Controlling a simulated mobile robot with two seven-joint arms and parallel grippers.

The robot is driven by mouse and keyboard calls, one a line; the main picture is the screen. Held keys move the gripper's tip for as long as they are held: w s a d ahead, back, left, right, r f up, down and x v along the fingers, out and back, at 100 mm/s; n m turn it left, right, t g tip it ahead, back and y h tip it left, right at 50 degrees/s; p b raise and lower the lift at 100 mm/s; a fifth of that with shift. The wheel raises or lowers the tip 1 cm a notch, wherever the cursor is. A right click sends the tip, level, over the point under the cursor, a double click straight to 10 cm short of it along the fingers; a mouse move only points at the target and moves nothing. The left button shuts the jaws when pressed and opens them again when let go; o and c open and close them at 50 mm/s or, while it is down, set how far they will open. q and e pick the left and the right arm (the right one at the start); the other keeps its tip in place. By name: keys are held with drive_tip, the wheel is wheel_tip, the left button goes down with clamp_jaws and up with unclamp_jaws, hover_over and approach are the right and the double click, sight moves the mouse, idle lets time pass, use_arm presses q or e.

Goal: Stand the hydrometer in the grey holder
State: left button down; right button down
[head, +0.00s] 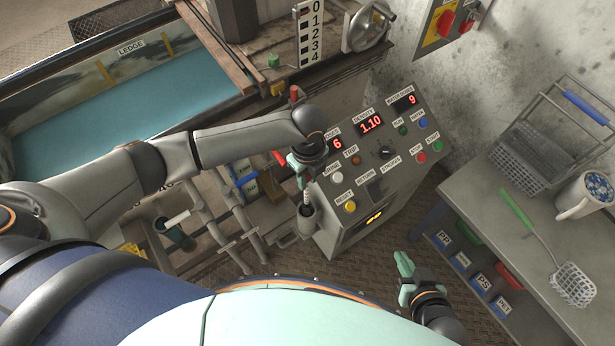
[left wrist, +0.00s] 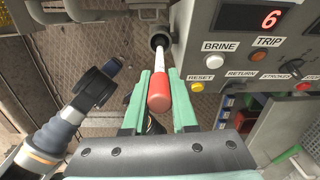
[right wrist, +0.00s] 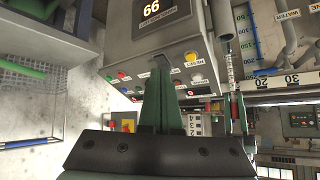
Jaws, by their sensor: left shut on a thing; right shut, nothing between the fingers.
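My left gripper (head: 305,178) is shut on the hydrometer (left wrist: 159,90), beside the control console. In the left wrist view the hydrometer's red end is nearest and its thin white stem (left wrist: 154,58) runs away between the fingers. The stem's far end meets the mouth of the grey holder (left wrist: 159,40) on the console's side; how deep it sits is unclear. In the head view the holder (head: 307,215) is directly below the left fingers. My right gripper (head: 405,266) is shut and empty, low in front of the console; its fingers also show in the right wrist view (right wrist: 163,75).
The console (head: 375,160) stands close beside the left gripper, with buttons and red displays. A grey bench (head: 480,190) at right carries a basket, a mug and a skimmer (head: 572,283). A water tank is at upper left.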

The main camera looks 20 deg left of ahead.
sight(308, 203)
use_arm(q)
drive_tip(key=shift+f+b, duration=0.3)
drive_tip(key=shift+f, duration=0.25)
wheel_tip(308, 203, down, 4)
drive_tip(key=b, duration=0.3)
drive_tip(key=shift+f, duration=0.25)
drive_tip(key=shift+f+b, duration=0.7)
drive_tip(key=shift+f, duration=0.95)
drive_tip(key=c, duration=0.6)
unclamp_jaws()
